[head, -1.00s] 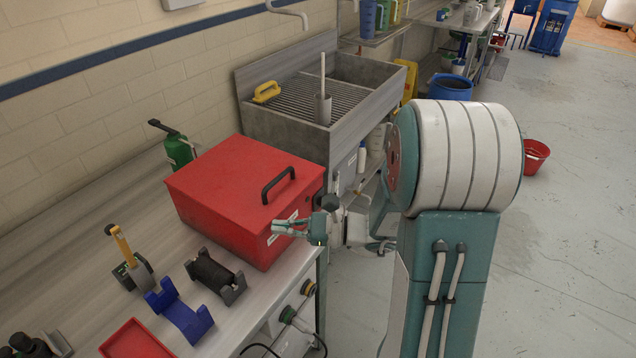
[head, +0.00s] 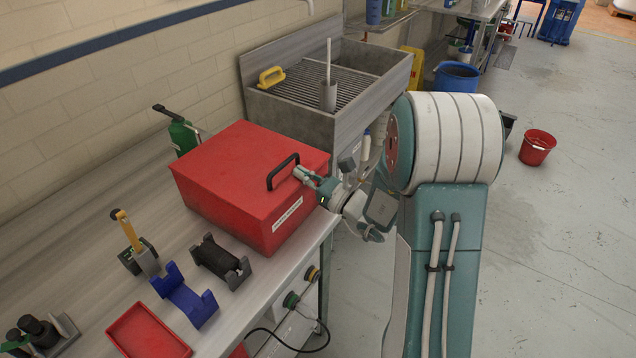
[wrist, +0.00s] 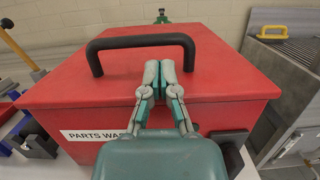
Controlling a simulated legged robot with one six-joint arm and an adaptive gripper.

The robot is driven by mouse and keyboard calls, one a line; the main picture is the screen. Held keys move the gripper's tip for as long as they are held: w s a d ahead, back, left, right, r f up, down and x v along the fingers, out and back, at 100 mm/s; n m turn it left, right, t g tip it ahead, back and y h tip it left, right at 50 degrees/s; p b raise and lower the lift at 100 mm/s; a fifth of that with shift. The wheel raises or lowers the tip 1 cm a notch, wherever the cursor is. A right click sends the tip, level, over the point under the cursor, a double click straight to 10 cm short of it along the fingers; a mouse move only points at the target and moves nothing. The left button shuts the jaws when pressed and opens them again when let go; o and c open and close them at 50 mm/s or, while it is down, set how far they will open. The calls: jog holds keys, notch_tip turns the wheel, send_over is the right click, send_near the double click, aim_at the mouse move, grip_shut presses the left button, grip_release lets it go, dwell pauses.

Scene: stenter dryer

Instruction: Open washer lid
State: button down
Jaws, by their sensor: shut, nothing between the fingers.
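The washer is a red box (head: 222,205) on the bench, with a white label reading "PARTS WAS…" (wrist: 95,135) on its front. Its red lid (head: 240,158) is closed. A black handle (head: 283,171) stands at the lid's front edge; it also shows in the wrist view (wrist: 140,41). My gripper (head: 299,174) is shut and empty, just to the right of the handle in the head view. In the wrist view my fingertips (wrist: 159,66) are together below the handle's bar, near its right leg. I cannot tell whether they touch the handle.
A grey sink (head: 335,85) with a grate stands behind the washer. A green bottle (head: 182,134) stands at the washer's far left.

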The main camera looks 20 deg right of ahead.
jog(key=shift+w+a+r, duration=0.1)
jog(key=shift+w+a, duration=0.2)
jog(key=shift+w, duration=0.2)
jog(key=shift+r, duration=0.1)
